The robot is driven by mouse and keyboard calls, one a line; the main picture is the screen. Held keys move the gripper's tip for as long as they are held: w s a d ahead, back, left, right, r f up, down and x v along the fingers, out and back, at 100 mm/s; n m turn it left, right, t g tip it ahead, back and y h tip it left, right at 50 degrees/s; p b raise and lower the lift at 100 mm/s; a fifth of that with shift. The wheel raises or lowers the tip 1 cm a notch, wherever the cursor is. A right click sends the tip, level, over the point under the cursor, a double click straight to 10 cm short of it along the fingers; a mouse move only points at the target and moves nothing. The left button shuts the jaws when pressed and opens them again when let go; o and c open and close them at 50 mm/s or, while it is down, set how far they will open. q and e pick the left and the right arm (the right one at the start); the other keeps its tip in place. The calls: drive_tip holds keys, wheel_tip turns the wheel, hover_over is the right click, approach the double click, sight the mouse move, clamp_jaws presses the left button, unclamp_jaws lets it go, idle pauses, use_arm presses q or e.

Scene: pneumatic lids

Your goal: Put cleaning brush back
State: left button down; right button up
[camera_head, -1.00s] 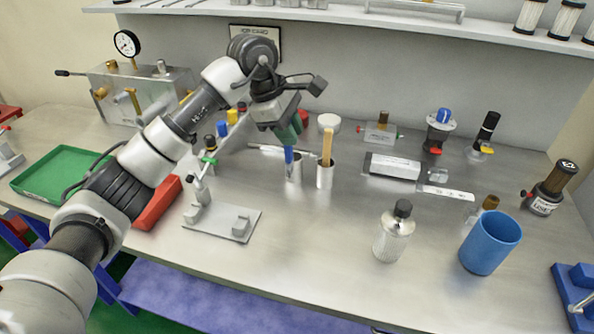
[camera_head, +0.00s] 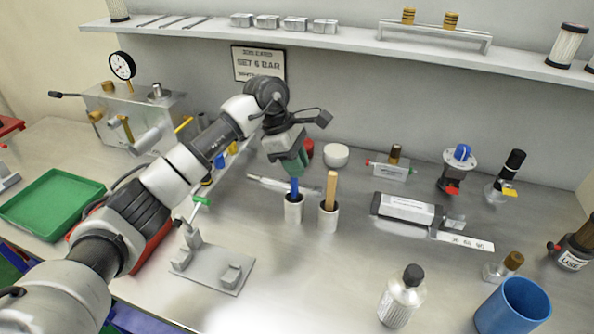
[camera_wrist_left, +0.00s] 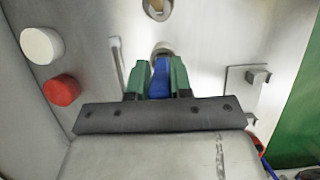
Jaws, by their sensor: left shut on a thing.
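A blue-handled brush (camera_head: 294,187) stands in a small metal cup (camera_head: 293,210) at mid-bench; its lower end is hidden inside the cup. My left gripper (camera_head: 292,168) points down from above with its green fingers shut on the top of the blue handle. In the left wrist view the blue handle (camera_wrist_left: 160,78) sits between the two green fingers. A second cup (camera_head: 328,219) just to the right holds a wooden handle (camera_head: 331,188). My right gripper is not in view.
A grey stand (camera_head: 213,268) is at front left, near a green tray (camera_head: 50,202). A shelf (camera_head: 350,42) runs along the back wall.

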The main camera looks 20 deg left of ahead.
sight(297, 195)
use_arm(q)
wheel_tip(297, 195, down, 2)
drive_tip(key=shift+f+p, duration=0.2)
drive_tip(key=shift+p, duration=0.1)
drive_tip(key=shift+f, duration=0.3)
drive_tip(key=c, duration=1)
unclamp_jaws()
drive_tip(key=shift+r, duration=0.1)
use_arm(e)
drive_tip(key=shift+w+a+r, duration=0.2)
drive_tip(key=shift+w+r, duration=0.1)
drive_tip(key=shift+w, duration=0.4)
